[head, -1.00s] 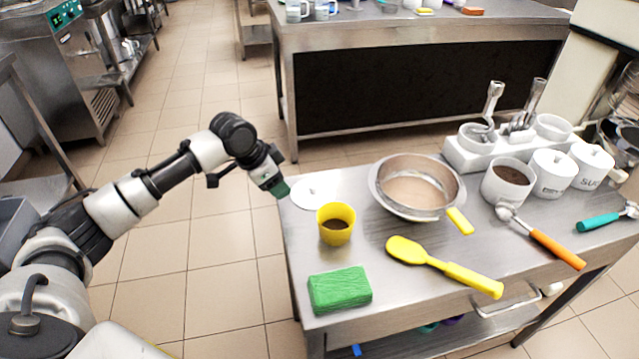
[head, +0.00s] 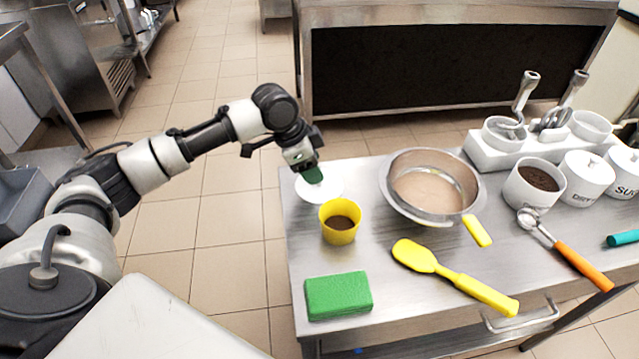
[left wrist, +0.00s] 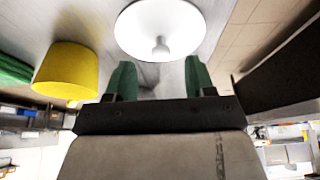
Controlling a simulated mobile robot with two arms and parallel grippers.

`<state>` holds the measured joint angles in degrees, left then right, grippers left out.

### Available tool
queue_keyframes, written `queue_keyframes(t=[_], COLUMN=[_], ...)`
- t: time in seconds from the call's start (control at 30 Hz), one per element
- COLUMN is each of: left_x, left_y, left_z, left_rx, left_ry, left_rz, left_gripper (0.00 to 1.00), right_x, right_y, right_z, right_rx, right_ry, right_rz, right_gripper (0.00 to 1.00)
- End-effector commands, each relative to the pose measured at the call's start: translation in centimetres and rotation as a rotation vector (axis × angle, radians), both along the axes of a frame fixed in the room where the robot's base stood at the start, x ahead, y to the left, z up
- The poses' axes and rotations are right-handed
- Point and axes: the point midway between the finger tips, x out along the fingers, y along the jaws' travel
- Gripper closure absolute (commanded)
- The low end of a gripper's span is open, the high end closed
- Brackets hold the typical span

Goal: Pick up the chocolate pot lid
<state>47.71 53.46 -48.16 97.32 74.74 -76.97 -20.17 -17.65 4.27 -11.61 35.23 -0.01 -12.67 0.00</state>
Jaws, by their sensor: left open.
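The chocolate pot lid (head: 329,193) is a white disc lying at the left end of the steel table, partly hidden behind my left gripper in the head view. In the left wrist view the lid (left wrist: 143,30) shows its round knob, just ahead of the fingertips. My left gripper (head: 312,175) has green fingertips and is over the lid. The left wrist view shows the two fingers (left wrist: 158,76) apart with nothing between them. The white pot with brown powder (head: 532,187) stands open at the right. My right gripper is not in view.
A yellow cup (head: 339,231) stands close beside the lid and also shows in the left wrist view (left wrist: 68,70). A steel pan (head: 398,210), yellow spatula (head: 465,287) and green sponge (head: 338,296) are on the table (head: 400,318). Floor is clear left of the table.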

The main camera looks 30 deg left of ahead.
Motion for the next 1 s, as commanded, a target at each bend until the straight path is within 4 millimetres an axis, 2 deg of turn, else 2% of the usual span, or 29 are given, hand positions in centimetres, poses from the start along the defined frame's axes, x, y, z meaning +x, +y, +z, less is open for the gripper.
queue_keyframes(t=[0.2,0.43,0.8,1.0], left_x=[0.9,0.9,0.9,0.9], left_y=[-1.0,-1.1,-1.1,-1.1], left_z=[-3.0,-3.3,-3.3,-3.2], left_rx=[-0.001,0.001,0.001,0.001], left_ry=[0.001,-0.001,-0.001,-0.001], left_rz=[0.001,0.0,0.0,0.0], left_gripper=[0.46,0.46,0.99,0.99], right_x=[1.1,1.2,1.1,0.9], right_y=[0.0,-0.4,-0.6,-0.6], right_z=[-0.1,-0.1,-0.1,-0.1], right_rx=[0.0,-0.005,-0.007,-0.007], right_ry=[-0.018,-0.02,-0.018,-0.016], right_rz=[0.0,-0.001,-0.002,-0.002], right_gripper=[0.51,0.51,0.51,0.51])
